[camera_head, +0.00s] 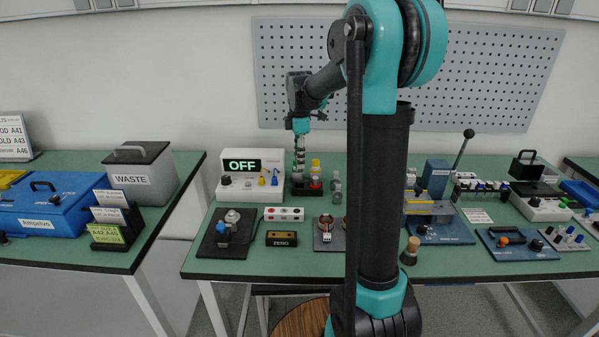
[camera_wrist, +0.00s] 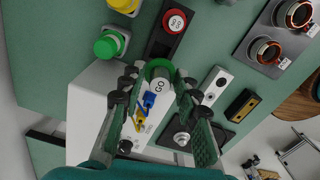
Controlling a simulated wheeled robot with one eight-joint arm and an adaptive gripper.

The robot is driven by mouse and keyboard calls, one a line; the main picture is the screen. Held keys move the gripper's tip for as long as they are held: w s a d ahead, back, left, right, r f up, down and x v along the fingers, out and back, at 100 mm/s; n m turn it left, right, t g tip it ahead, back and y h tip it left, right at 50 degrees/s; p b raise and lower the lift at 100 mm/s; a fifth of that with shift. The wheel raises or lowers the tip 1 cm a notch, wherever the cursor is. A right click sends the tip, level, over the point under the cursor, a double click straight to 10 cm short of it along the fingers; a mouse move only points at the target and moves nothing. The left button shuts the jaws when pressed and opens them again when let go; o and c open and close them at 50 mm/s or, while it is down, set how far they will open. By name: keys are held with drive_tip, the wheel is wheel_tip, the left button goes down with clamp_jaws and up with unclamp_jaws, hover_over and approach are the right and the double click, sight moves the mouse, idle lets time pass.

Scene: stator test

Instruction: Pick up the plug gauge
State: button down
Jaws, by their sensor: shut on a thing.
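My gripper (camera_wrist: 157,78) is closed around the plug gauge with a green ring and a white end marked GO (camera_wrist: 159,86) in the wrist view. In the head view my gripper (camera_head: 299,168) points down over the dark stand at the back of the middle table. The dark stand (camera_wrist: 160,45) holds a second gauge with a red ring, marked NO GO (camera_wrist: 176,21); its red part also shows in the head view (camera_head: 315,183). I cannot tell whether the held gauge is clear of the stand.
A white box with an OFF display (camera_head: 240,166) stands just left of my gripper. A white three-button strip (camera_head: 284,213) and a ZERO block (camera_head: 281,238) lie in front.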

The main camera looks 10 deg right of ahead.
wheel_tip(320, 180, up, 12)
drive_tip(key=shift+f, duration=0.25)
drive_tip(key=shift+f, duration=0.1)
